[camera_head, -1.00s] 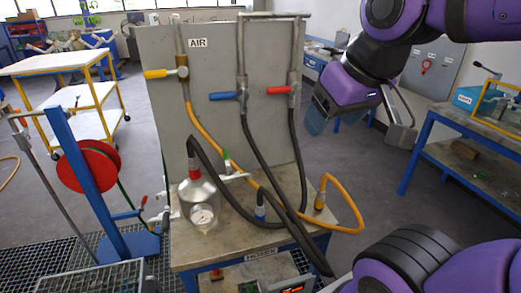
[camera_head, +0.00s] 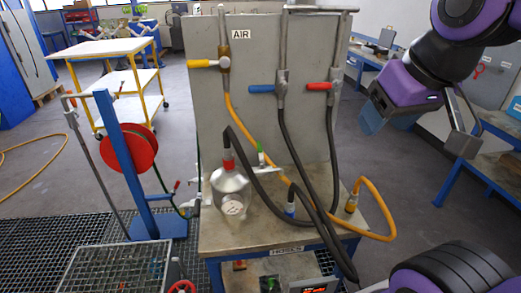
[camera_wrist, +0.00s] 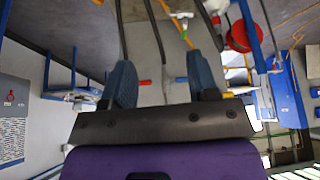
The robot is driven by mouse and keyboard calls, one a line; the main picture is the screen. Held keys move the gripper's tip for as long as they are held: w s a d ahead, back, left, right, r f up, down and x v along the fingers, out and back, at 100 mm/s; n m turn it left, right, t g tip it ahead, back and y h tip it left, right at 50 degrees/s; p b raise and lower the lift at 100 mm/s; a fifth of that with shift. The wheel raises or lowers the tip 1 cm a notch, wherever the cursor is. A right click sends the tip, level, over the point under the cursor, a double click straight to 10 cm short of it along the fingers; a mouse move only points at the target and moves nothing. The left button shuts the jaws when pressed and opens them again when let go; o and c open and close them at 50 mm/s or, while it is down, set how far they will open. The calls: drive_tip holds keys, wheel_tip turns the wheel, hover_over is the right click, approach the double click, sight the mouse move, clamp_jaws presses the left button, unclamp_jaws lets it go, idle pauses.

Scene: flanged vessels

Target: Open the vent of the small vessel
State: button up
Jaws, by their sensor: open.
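The small vessel (camera_head: 229,185) is a silvery, bottle-shaped body with a red collar and a round dial. It stands upright on the bench top (camera_head: 345,222) in front of the grey panel. A small green-handled valve (camera_head: 261,155) is just right of its neck; I cannot tell whether this is the vent. My gripper (camera_head: 378,118) hangs in the air right of the panel, well away from the vessel. In the wrist view my gripper (camera_wrist: 163,82) has its two blue fingers wide apart with nothing between them. A green-and-white fitting (camera_wrist: 182,18) shows beyond them.
The panel (camera_head: 210,100) carries yellow (camera_head: 201,63), blue (camera_head: 262,89) and red (camera_head: 317,86) handles. Black hoses (camera_head: 299,160) and an orange hose (camera_head: 383,205) loop over the bench. A blue post with a red reel (camera_head: 140,147) stands left. Floor grating (camera_head: 50,225) lies front left.

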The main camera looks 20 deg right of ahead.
drive_tip(key=shift+y, duration=0.7)
drive_tip(key=w, duration=0.4)
drive_tip(key=w+a, duration=0.1)
drive_tip(key=w, duration=0.3)
drive_tip(key=w+a, duration=0.1)
drive_tip(key=w, duration=0.3)
drive_tip(key=shift+w+f, duration=0.25)
drive_tip(key=shift+f, duration=0.05)
drive_tip(key=shift+c, duration=0.2)
drive_tip(key=m, duration=0.2)
hover_over(260, 146)
drive_tip(key=s+d, duration=0.2)
drive_tip(key=s, duration=0.3)
wheel_tip(260, 146, down, 20)
drive_tip(key=x, duration=1.1)
drive_tip(key=shift+a+f, duration=0.1)
drive_tip(key=shift+a, duration=0.15)
drive_tip(key=shift+w, duration=0.1)
clamp_jaws()
